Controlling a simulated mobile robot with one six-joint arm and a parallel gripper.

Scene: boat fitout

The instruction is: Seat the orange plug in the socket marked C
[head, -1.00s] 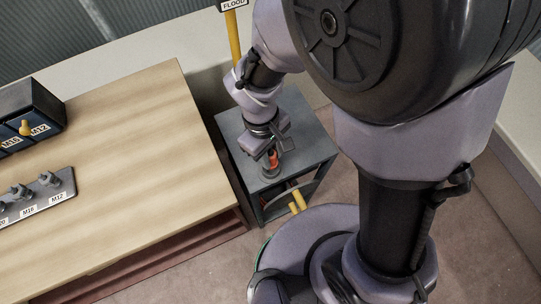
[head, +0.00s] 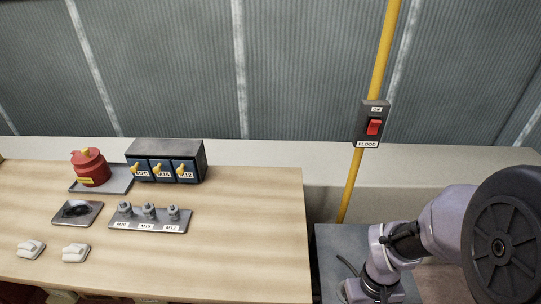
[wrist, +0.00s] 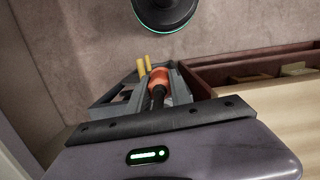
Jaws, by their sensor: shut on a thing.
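The orange plug (wrist: 158,75) shows in the wrist view, with a dark lower part (wrist: 157,96) nearer the camera. My gripper (wrist: 166,92) is shut on it. I see no socket marked C in either view. I cannot tell how the plug sits relative to the stand's top.
The wooden bench (head: 240,235) holds blue-fronted boxes (head: 165,165), a plate with several studs (head: 150,218), a red container (head: 90,168) and white pieces (head: 76,252). A red switch (head: 373,127) marked FLOOD hangs on a yellow pole (head: 352,185). Yellow bars (wrist: 143,67) stick out by the stand.

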